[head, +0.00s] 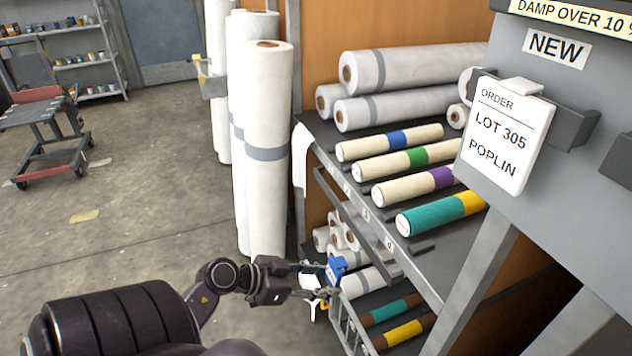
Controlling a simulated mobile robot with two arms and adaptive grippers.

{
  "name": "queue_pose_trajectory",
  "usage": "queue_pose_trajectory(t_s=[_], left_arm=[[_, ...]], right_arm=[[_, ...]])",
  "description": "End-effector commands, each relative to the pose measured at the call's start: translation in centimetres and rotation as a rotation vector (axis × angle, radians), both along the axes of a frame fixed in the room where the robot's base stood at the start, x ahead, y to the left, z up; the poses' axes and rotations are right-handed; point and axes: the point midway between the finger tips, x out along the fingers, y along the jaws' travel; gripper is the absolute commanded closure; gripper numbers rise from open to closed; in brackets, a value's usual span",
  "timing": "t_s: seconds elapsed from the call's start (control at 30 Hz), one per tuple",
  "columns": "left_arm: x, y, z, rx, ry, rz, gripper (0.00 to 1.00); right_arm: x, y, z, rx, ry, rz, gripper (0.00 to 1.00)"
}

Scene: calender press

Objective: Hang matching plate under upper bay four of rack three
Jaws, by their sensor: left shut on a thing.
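My left gripper (322,282) is in front of the rack, low at its near left corner. It is shut on a small blue plate (336,267) with pale marks, too small to read. A white and yellow piece shows just below the fingers; I cannot tell whether it is part of the held thing. The rack's upper shelf (315,132) carries a row of rolls, and small marks run along its front edge. The fourth roll from the back is teal with a yellow band (440,213). The rack's number is not readable. My right gripper is out of view.
Cream rolls with blue (397,139), green (417,156) and purple (441,178) bands lie behind the teal roll. A white order card (505,135) reads LOT 305 POPLIN, below a NEW sign (557,48). Tall white rolls (266,150) stand left of the rack.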

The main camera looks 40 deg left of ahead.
Motion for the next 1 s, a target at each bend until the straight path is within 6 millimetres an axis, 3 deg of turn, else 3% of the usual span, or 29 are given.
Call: queue_pose_trajectory(t_s=[1.0], left_arm=[[6.7, -2.7, -0.2, 0.002, -0.003, -0.001, 0.93]], right_arm=[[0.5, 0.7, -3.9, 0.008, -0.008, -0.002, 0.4]])
